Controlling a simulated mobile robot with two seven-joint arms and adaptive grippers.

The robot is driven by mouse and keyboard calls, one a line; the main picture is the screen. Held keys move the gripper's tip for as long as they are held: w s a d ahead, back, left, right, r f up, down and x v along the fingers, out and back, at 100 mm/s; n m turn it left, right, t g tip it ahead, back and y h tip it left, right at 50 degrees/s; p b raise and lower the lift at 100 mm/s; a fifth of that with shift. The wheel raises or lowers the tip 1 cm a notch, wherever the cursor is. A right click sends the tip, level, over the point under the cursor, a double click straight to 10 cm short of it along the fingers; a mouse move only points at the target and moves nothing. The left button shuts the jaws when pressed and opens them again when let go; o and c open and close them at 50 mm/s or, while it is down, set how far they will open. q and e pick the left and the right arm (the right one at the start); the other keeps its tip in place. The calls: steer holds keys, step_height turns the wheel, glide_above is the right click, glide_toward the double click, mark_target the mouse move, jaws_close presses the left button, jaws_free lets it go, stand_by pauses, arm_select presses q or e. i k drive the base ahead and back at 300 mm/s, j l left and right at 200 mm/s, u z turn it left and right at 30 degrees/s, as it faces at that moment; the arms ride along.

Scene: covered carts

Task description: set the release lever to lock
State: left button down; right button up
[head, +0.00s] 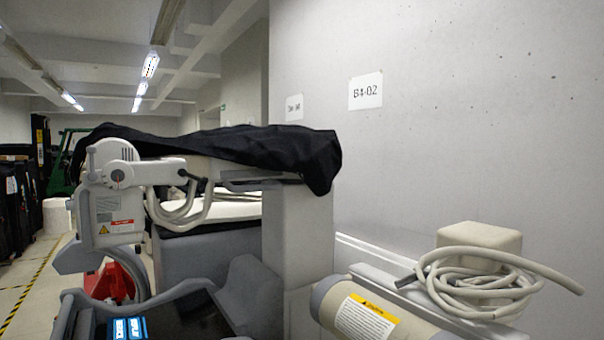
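A pale link (155,172) runs right from the housing to a small dark-tipped lever-like piece (189,177). I cannot tell which of these is the release lever, or its setting. Neither of my grippers shows in the head view.
A black cloth (240,150) drapes over the cart's top. A pale hose (180,212) loops below the link. A grey column (297,230) stands right of it. A cylinder (358,312) and coiled hose (470,285) lie by the wall. An aisle is open at far left.

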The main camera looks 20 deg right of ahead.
mark_target(182, 172)
steer(key=i+j+z, duration=0.1)
steer(key=z, duration=0.35)
steer(key=i+j+z, duration=0.15)
steer(key=i+z, duration=0.15)
steer(key=z, duration=0.15)
steer(key=i+j+z, duration=0.15)
steer(key=z, duration=0.35)
steer(key=i+j+z, duration=0.1)
steer(key=j+z, duration=0.35)
steer(key=l, duration=0.1)
